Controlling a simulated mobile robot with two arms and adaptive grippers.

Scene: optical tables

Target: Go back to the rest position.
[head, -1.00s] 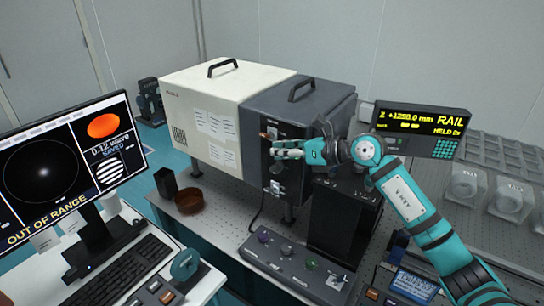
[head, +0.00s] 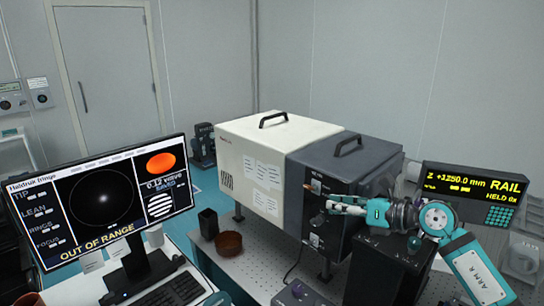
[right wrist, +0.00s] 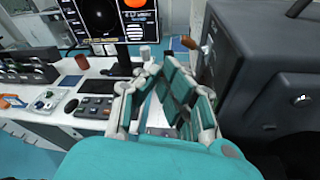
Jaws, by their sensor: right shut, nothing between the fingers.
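My right gripper (head: 340,204) is in front of the dark end face of the instrument box (head: 330,172), close to its switch panel (head: 314,188). I cannot tell from the head view whether it touches the panel. Its fingers are shut with nothing between them. In the right wrist view the teal-padded fingers (right wrist: 160,72) point towards the monitor, with the dark box just to their right. My left gripper is not in view.
A monitor (head: 100,200) reading OUT OF RANGE stands on the left desk with a keyboard (head: 168,293). A black cup (head: 208,223) and a brown dish (head: 229,243) are left of the box. A RAIL display (head: 470,187) is at right. A door (head: 105,75) is behind.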

